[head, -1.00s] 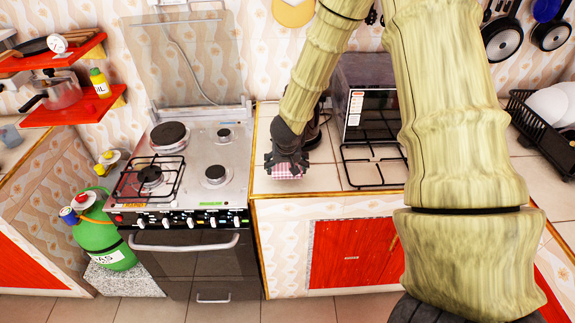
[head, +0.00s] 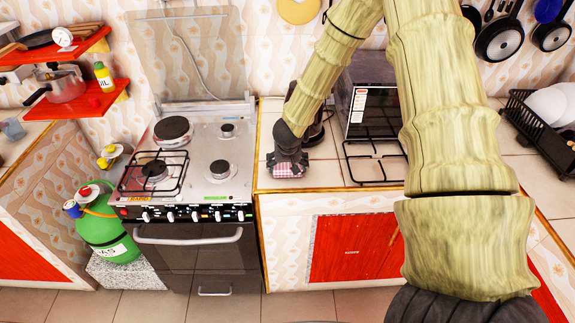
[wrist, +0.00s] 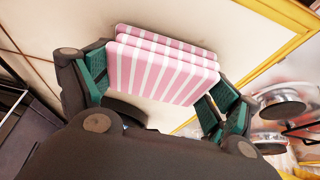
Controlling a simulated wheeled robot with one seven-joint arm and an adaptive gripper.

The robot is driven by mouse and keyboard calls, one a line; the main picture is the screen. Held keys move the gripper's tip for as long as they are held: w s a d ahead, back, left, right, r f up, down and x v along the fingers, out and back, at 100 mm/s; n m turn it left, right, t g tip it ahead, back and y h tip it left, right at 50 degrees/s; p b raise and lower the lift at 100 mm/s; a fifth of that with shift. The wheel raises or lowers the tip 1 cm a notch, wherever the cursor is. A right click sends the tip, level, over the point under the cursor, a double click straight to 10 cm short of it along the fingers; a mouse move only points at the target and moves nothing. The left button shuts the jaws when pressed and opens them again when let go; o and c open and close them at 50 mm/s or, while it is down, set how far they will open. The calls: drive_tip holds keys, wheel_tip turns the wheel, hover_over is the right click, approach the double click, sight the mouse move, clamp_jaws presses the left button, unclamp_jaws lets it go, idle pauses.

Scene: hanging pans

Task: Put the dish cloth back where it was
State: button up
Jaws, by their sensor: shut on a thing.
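The dish cloth (wrist: 165,68) is folded, with pink and white stripes. In the wrist view it sits between the two green-padded fingers of my gripper (wrist: 155,100), which is shut on it. In the head view the cloth (head: 288,171) shows just below my gripper (head: 289,163), over the tiled counter right of the stove, near the front edge. I cannot tell whether the cloth touches the counter.
The stove (head: 190,175) with burners stands just left of my gripper. A microwave (head: 372,105) and a black wire grate (head: 374,164) are to the right. A dish rack (head: 535,128) with plates stands far right. Bare counter tiles lie around the gripper.

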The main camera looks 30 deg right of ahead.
drive_tip(key=shift+d+f, duration=0.1)
drive_tip(key=shift+f, duration=0.1)
drive_tip(key=o, duration=0.8)
drive_tip(key=shift+d+f, duration=0.1)
drive_tip(key=shift+d, duration=0.1)
drive_tip(key=shift+c, duration=0.2)
drive_tip(key=shift+a, duration=0.2)
drive_tip(key=shift+r, duration=0.2)
